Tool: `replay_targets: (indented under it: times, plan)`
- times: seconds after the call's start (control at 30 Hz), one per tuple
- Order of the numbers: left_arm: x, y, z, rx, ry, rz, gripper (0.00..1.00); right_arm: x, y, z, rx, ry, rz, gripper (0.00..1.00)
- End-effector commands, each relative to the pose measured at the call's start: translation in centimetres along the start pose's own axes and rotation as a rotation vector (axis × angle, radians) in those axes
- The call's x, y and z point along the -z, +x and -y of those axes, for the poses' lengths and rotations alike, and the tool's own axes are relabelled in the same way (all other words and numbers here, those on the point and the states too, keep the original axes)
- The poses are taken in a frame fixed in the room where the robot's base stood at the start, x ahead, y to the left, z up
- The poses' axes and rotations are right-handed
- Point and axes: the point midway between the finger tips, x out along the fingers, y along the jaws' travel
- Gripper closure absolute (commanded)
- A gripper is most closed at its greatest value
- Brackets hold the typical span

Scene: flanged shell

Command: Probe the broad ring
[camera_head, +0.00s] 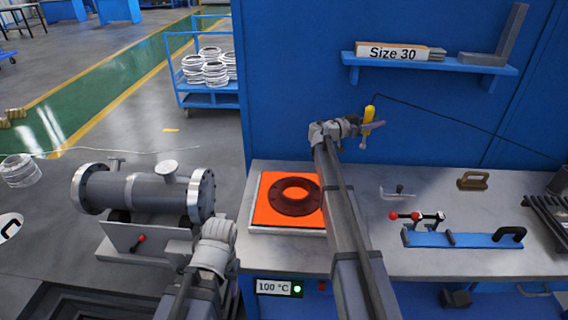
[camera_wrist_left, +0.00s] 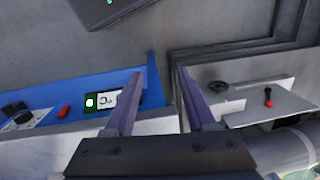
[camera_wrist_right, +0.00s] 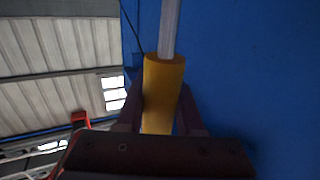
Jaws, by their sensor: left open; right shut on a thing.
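The broad ring (camera_head: 297,195) is a dark, flat flanged ring with a raised collar. It lies on the orange plate (camera_head: 262,215) at the left of the bench. My right gripper (camera_head: 366,126) is shut on a yellow-handled probe (camera_head: 369,113), raised beside the blue wall, well above and to the right of the ring. In the right wrist view the probe's yellow handle (camera_wrist_right: 162,85) is between the fingers, with a metal shaft beyond. My left gripper (camera_wrist_left: 160,85) is open and empty in the left wrist view; its fingers cannot be made out in the head view.
A flanged grey cylinder (camera_head: 150,192) stands left of the bench. A blue clamp fixture (camera_head: 460,240), a brown-handled block (camera_head: 473,180) and dark bars (camera_head: 548,215) occupy the right side. A shelf (camera_head: 430,62) carries a "Size 30" box. A thin cable runs from the probe across the wall.

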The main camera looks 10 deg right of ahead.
Motion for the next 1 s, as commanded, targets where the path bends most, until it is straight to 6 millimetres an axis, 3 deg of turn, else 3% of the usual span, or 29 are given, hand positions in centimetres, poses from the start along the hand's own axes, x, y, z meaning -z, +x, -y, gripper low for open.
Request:
replay_targets:
  times: [0.17,0.23,0.4,0.6,0.8,1.0]
  plan:
    - [0.1,0.7,-0.1,0.0,0.0,0.0,0.23,-0.7,-3.7,-0.4,0.049,0.0,0.0,1.0]
    - [0.1,1.3,-0.1,0.0,0.0,0.0,0.17,-1.3,-6.7,-0.8,0.091,0.0,0.0,1.0]
    - [0.2,2.8,-0.3,0.0,0.0,0.0,0.17,-2.8,-15.5,-2.4,0.222,0.0,0.0,1.0]
    - [0.2,4.2,-0.4,0.0,0.0,0.0,0.17,-4.2,-24.1,-5.0,0.365,-0.001,0.0,1.0]
    - [0.3,4.9,-0.5,0.0,0.0,0.0,0.17,-4.9,-28.9,-6.8,0.454,-0.001,0.0,1.0]
    - [0.3,5.0,-0.5,0.0,0.0,0.0,0.17,-5.1,-30.3,-7.2,0.48,-0.001,0.0,1.0]
